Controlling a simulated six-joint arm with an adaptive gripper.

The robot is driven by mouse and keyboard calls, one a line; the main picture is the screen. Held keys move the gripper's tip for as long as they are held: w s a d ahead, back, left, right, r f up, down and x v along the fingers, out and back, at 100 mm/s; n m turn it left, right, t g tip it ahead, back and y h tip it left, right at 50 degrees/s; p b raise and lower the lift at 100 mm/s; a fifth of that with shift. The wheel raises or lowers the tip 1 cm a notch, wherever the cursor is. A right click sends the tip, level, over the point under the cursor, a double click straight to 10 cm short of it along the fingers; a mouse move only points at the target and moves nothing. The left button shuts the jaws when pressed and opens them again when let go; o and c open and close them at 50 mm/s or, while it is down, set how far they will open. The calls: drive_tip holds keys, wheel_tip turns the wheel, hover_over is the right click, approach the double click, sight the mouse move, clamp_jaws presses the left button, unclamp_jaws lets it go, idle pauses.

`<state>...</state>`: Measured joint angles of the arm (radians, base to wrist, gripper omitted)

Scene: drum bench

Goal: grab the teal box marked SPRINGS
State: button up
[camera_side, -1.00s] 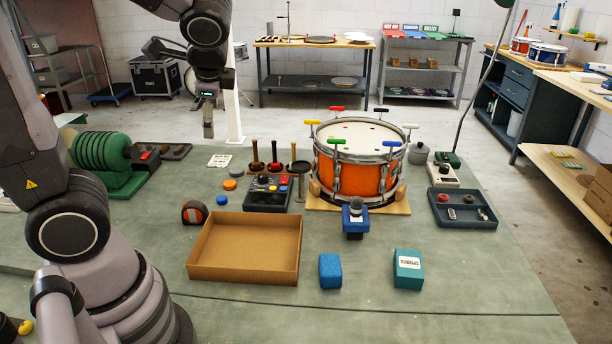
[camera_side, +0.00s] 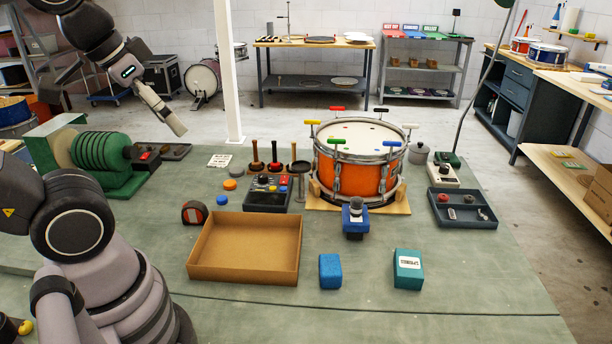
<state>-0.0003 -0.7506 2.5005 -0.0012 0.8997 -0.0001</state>
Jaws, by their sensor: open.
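The teal box (camera_side: 408,281) stands on the green bench at the front right, with a white label on its upper part that reads SPRINGS. Nothing touches it. My gripper (camera_side: 178,130) is high at the upper left, above and beyond the back left part of the bench, far from the teal box. It points down to the right and is open, with nothing seen in it. Its two fingers overlap in this view.
A blue box (camera_side: 330,271) stands left of the teal box. An empty cardboard tray (camera_side: 245,278) lies further left. An orange drum (camera_side: 350,178) on a wooden base and a blue stand (camera_side: 356,222) are behind. A dark tray (camera_side: 462,221) is at the right. The front right bench is clear.

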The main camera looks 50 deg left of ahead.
idle(0.3)
drive_tip(key=o, duration=0.7)
